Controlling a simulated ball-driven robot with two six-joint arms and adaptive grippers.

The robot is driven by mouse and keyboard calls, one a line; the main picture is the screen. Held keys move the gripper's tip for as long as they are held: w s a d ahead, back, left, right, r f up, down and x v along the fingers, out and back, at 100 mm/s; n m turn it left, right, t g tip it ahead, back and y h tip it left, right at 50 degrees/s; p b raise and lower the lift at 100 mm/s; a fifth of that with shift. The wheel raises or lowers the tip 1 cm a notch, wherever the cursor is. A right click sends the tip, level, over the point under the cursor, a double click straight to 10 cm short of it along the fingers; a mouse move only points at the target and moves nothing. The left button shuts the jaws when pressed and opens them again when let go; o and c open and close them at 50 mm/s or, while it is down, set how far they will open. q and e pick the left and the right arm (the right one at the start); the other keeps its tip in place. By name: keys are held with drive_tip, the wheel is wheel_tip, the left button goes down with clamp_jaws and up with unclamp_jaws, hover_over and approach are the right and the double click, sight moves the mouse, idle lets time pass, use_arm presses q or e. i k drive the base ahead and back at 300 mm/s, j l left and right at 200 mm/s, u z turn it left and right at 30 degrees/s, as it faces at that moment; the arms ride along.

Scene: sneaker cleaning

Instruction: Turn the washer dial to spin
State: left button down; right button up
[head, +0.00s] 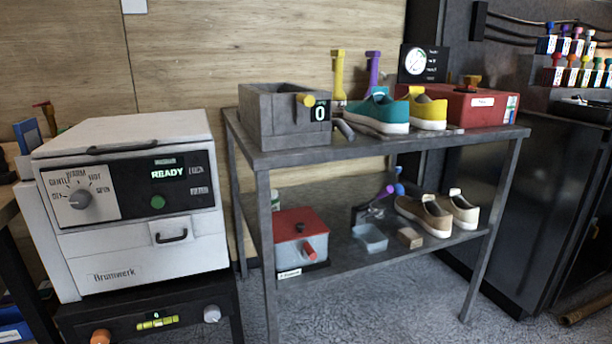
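The white washer (150,245) stands at the left on a dark base unit, its lid shut. Its grey dial (80,199) sits on the left part of the front panel, ringed by printed labels, with "SPIN" at the right end and "OFF" at the left. The pointer direction is too small to tell for sure. The display (168,173) reads "READY" in green, with a green button (158,202) below it. Neither of my grippers is in the head view.
A grey two-level table (400,150) stands right of the washer, holding a grey basin (285,118), teal and yellow sneakers (378,113) and a red box (482,106). Beige sneakers (424,214) and a red-lidded box (300,237) are on its lower shelf. Floor in front is clear.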

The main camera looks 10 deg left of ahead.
sight(80, 200)
drive_tip(key=u, duration=1.4)
